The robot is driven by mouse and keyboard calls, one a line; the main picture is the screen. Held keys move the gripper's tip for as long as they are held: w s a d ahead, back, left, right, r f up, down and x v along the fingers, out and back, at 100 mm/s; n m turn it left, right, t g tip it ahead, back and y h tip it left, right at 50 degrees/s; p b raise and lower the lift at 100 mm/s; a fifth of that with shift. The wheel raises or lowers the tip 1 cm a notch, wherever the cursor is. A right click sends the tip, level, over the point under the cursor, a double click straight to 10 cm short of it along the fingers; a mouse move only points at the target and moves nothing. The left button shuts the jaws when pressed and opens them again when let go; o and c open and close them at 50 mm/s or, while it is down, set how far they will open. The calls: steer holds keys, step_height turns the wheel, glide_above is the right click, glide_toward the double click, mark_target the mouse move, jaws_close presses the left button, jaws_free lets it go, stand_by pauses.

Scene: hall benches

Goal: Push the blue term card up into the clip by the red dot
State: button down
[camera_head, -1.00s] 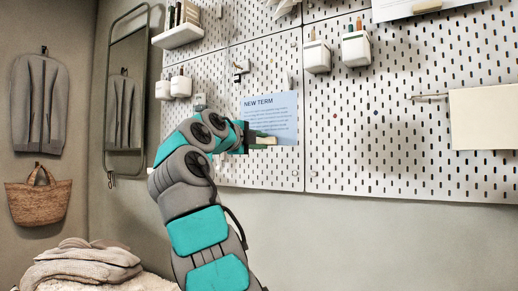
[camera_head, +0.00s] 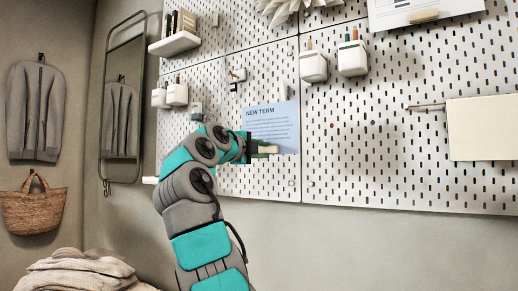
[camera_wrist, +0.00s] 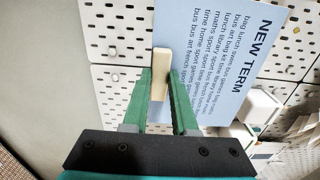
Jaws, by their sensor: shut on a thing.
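The blue term card (camera_head: 271,123), headed NEW TERM, stands upright in front of the pegboard in the head view. It fills much of the wrist view (camera_wrist: 222,42), its text turned sideways. A pale wooden block (camera_wrist: 161,62) lies at the card's lower part, between my green fingertips. My gripper (camera_head: 256,149) is shut on this block and reaches the card from the lower left. A small white and black fitting (camera_head: 237,76) is on the board above the card's left edge. I cannot tell whether it is the clip.
The white pegboard (camera_head: 410,170) spans the wall. White cups (camera_head: 313,67) hang upper right of the card, and a cream sheet (camera_head: 483,128) hangs farther right. Smaller white cups (camera_head: 177,94) and a shelf (camera_head: 175,43) are to the left. The board between card and cream sheet is mostly bare.

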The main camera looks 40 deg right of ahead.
steer(key=shift+p+x, duration=1.35)
steer(key=shift+x, duration=1.5)
steer(key=shift+p+x, duration=1.25)
steer(key=shift+x, duration=0.8)
steer(key=shift+p, duration=0.4)
steer(key=shift+r+p, duration=1.8)
steer(key=shift+p, duration=0.1)
steer(key=c, duration=0.6)
jaws_free()
steer(key=shift+f, duration=0.1)
